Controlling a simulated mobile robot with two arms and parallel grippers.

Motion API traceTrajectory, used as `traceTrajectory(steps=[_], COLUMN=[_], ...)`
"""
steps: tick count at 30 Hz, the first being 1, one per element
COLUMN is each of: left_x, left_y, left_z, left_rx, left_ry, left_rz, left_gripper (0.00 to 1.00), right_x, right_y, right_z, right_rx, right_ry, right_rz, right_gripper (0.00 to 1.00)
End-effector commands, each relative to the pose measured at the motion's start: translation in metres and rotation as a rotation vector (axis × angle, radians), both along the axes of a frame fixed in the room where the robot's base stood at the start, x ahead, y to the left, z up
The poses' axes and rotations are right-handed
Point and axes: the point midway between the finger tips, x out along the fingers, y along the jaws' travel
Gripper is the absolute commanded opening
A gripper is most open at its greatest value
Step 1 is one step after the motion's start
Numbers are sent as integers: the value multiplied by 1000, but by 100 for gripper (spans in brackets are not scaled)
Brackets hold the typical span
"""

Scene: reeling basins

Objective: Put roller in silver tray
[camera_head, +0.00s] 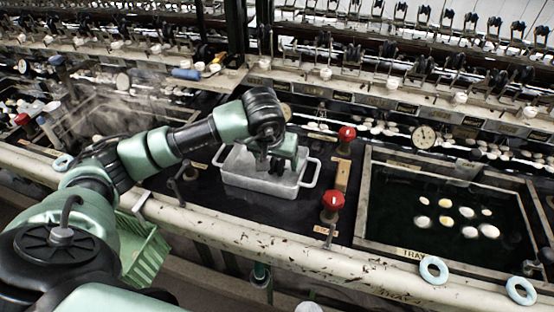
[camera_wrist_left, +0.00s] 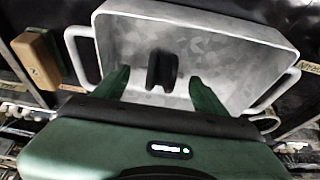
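The silver tray (camera_head: 262,183) is a pale metal pan with a loop handle at each end, in the middle of the head view on a dark surface. My left gripper (camera_head: 280,163) is over the tray, pointing down into it. In the left wrist view my left gripper (camera_wrist_left: 160,92) is open, its two green fingers well apart. A black spool-shaped roller (camera_wrist_left: 161,70) shows between the fingertips, against the inner floor of the tray (camera_wrist_left: 240,52), with a gap on both sides. Whether it rests on the floor cannot be told. My right gripper is not in view.
Two red knobs (camera_head: 333,203) and a wooden block (camera_head: 342,176) stand right of the tray; the block also shows in the wrist view (camera_wrist_left: 38,58). A dark basin (camera_head: 400,222) with several pale cocoons lies further right. A green crate (camera_head: 146,252) is below the front rail.

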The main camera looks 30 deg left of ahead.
Motion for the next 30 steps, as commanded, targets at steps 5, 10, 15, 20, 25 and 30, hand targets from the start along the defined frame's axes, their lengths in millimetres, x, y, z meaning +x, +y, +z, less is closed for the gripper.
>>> traceTrajectory(steps=[5, 10, 15, 20, 25, 30], left_x=[0, 0, -5, -18, -32, -41], left_y=[0, 0, -2, -5, -8, -10], left_z=[0, 3, 20, 53, 86, 107], left_rx=[0, 0, 0, 1, 0, -1], left_ry=[0, 1, -4, -6, -6, -2], left_rz=[0, 0, -1, 0, -1, 1], left_gripper=[73, 73, 73, 73, 73, 73], right_x=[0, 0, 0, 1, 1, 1], right_y=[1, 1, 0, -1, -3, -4], right_z=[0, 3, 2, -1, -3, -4], right_rx=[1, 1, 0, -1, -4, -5], right_ry=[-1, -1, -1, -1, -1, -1], right_rz=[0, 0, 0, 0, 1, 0], right_gripper=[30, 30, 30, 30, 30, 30])
